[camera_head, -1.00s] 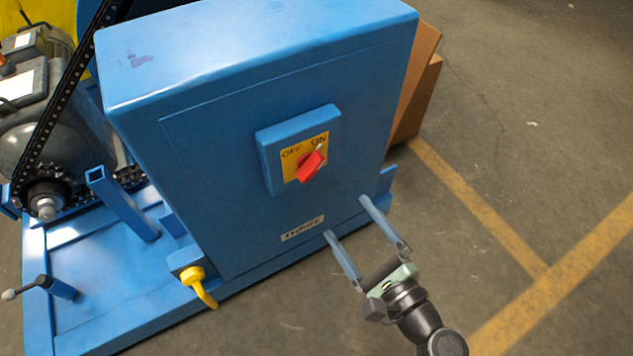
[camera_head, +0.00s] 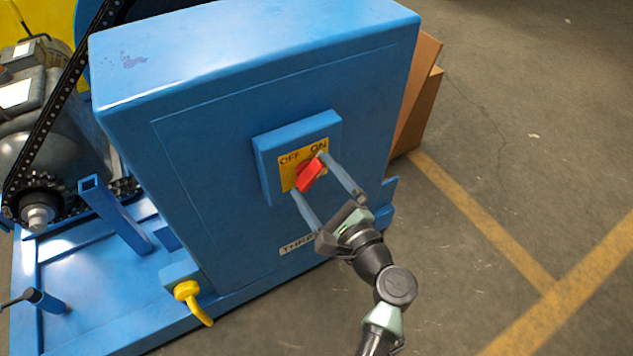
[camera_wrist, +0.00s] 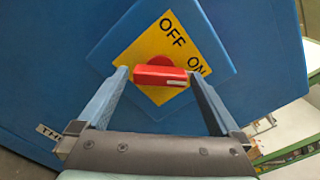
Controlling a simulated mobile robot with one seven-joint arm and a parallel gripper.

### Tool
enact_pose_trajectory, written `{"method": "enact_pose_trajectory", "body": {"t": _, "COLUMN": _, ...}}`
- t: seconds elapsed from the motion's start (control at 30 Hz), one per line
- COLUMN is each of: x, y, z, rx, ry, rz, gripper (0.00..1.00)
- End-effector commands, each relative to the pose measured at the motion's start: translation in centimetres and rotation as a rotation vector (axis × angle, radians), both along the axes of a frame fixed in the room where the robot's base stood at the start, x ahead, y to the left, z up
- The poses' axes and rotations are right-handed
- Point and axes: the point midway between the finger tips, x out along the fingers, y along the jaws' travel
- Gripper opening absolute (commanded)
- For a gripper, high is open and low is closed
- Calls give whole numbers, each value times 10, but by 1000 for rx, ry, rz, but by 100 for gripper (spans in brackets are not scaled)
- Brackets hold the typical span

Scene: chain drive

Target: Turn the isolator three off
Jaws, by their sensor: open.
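The isolator has a red knob (camera_head: 309,175) on a yellow plate (camera_head: 288,172) marked OFF and ON, set on a blue box on the front of the blue cabinet (camera_head: 200,170). The knob's white mark points toward ON, as the wrist view shows on the knob (camera_wrist: 155,75). A label reading THREE (camera_head: 296,245) is partly hidden by my gripper. My gripper (camera_head: 307,173) is open, with one finger on each side of the knob. In the wrist view the fingertips (camera_wrist: 158,78) are close to the knob's two ends; I cannot tell whether they touch it.
A yellow hooked fitting (camera_head: 193,300) sticks out at the cabinet's lower left. A motor and chain (camera_head: 60,110) stand at the left. Brown boxes (camera_head: 418,100) lean behind the cabinet. The floor at the right is clear, with yellow lines (camera_head: 480,215).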

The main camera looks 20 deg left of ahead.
Motion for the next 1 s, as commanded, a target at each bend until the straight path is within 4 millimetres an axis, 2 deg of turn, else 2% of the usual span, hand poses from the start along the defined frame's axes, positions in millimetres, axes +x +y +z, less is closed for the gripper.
{"method": "enact_pose_trajectory", "body": {"t": 0.07, "x": 0, "y": 0, "z": 0, "rx": 0, "ry": 0, "rz": 0, "gripper": 100}}
{"method": "enact_pose_trajectory", "body": {"t": 0.4, "x": 0, "y": 0, "z": 0, "rx": 0, "ry": 0, "rz": 0, "gripper": 41}}
{"method": "enact_pose_trajectory", "body": {"t": 0.5, "x": 0, "y": -1, "z": 0, "rx": 0, "ry": 0, "rz": 0, "gripper": 26}}
{"method": "enact_pose_trajectory", "body": {"t": 0.77, "x": 0, "y": -1, "z": -1, "rx": -17, "ry": -23, "rz": 1, "gripper": 26}}
{"method": "enact_pose_trajectory", "body": {"t": 1.0, "x": 0, "y": -1, "z": -2, "rx": -93, "ry": -123, "rz": 1, "gripper": 26}}
